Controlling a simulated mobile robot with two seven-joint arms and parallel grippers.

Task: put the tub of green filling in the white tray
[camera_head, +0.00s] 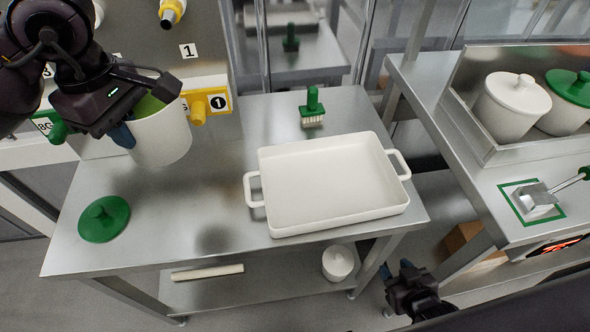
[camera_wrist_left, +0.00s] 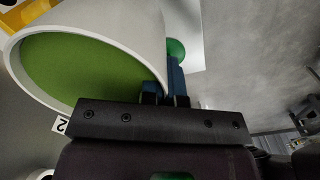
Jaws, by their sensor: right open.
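The white tub (camera_head: 162,138) with green filling (camera_head: 150,106) is at the upper left in the head view. My left gripper (camera_head: 128,122) is shut on its wall near the rim, with a blue finger outside the wall. The tub appears held above the table. In the left wrist view the tub (camera_wrist_left: 110,22) is tilted across the frame and its green filling (camera_wrist_left: 85,68) shows inside. The white tray (camera_head: 325,180) is empty on the table, right of the tub. My right gripper (camera_head: 395,268) is open and empty beyond the table's front right edge.
A green lid (camera_head: 104,219) lies at the table's left. A green-handled brush (camera_head: 312,105) stands behind the tray. Yellow and green dispenser knobs line the back panel left. Bare metal table (camera_head: 215,205) lies between lid and tray. Lidded pots (camera_head: 510,105) stand on the right counter.

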